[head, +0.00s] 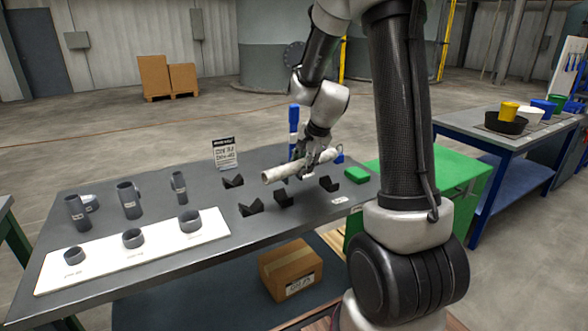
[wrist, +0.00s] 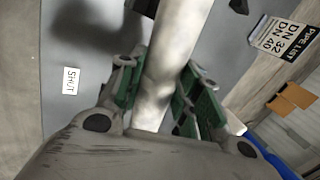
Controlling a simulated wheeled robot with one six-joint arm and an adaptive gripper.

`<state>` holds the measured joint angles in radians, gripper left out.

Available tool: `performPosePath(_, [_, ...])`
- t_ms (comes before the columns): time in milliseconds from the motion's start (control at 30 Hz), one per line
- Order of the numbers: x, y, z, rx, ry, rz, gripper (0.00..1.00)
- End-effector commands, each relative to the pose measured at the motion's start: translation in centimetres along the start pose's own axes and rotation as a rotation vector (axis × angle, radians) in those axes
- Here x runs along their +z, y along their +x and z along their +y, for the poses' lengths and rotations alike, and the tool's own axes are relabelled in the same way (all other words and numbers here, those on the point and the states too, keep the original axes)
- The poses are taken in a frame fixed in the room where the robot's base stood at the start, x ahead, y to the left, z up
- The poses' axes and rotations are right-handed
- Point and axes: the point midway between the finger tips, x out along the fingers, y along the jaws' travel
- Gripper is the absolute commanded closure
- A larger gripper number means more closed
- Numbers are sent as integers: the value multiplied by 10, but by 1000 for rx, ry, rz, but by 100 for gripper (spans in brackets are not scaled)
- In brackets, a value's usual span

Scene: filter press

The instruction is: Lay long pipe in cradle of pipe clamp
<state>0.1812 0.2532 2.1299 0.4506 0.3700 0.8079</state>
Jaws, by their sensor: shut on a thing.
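A long pale pipe (head: 283,171) is held above the grey table. My gripper (head: 318,160) is shut around it toward its right part, and the longer part sticks out to the left. In the wrist view the pipe (wrist: 172,62) runs between the green-padded fingers of my gripper (wrist: 165,100). Black V-shaped cradle pieces stand on the table below: one at left back (head: 233,181), one at left front (head: 251,206), one in the middle (head: 284,197) and one at right (head: 329,184). The pipe appears apart from them. Which pieces form the pipe clamp I cannot tell.
Short grey pipes (head: 130,200) stand at the table's left behind a white board (head: 140,254) with rings. A sign (head: 224,153) and a blue upright object (head: 294,127) stand at the back. A green block (head: 356,174) and a white label (head: 340,200) lie at right.

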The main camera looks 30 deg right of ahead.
Motion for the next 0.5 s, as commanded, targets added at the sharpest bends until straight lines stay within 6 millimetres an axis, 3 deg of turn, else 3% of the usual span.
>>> performPosePath(200, [-22, -1, -4, 0, 124, 60, 93])
performPosePath(500, [-25, 11, 0, 1, 144, 67, 93])
